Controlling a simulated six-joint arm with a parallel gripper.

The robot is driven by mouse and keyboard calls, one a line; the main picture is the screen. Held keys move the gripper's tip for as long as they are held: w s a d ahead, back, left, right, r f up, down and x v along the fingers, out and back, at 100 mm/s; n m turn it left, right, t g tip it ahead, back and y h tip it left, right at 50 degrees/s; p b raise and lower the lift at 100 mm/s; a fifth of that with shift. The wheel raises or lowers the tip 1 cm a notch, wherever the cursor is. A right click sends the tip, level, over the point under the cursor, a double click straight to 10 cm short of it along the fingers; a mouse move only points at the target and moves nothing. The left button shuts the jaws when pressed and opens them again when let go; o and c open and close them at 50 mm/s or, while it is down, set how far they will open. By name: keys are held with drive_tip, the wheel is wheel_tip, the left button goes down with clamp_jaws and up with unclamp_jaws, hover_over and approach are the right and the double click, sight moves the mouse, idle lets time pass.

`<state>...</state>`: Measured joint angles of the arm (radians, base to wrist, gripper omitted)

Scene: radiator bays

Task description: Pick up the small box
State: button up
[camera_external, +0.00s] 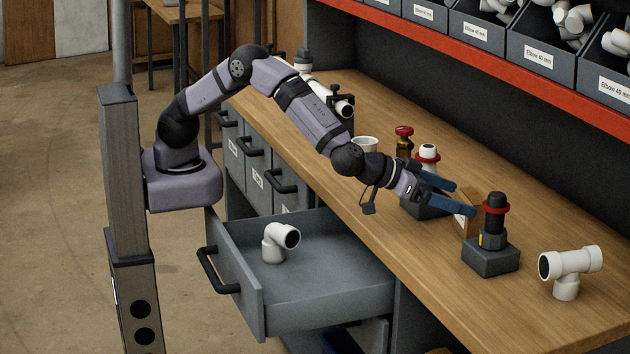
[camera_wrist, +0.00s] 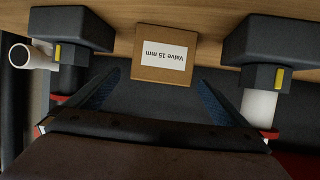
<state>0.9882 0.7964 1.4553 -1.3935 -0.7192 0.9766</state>
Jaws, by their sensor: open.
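The small box is brown cardboard with a white label reading "Valve 15 mm". In the wrist view the small box (camera_wrist: 163,55) lies ahead of my gripper, between the two blue fingers' line. In the external view the small box (camera_external: 467,222) stands on the bench, partly hidden by a finger and the dark fitting. My gripper (camera_external: 465,198) is open and empty, its blue fingers pointing toward the box. In the wrist view the fingers of my gripper (camera_wrist: 158,98) are spread, with the box just beyond their tips.
A dark fitting with a red ring (camera_external: 492,240) stands close right of the box. A white-topped fitting (camera_external: 427,165) stands on the other side. A white tee pipe (camera_external: 568,268) is farther right. An open drawer (camera_external: 330,285) holds a white elbow (camera_external: 278,243). Labelled bins (camera_external: 545,50) line the shelf.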

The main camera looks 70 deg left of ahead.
sight(474, 205)
drive_tip(key=shift+f+p+x, duration=0.15)
drive_tip(key=shift+p+x, duration=0.2)
drive_tip(key=shift+x, duration=1.1)
drive_tip(key=shift+f+p+x, duration=0.15)
drive_tip(key=shift+p+x, duration=0.2)
drive_tip(key=shift+x, duration=1.15)
drive_tip(key=shift+s+a, duration=0.1)
drive_tip(key=shift+r, duration=0.15)
drive_tip(key=c, duration=1.4)
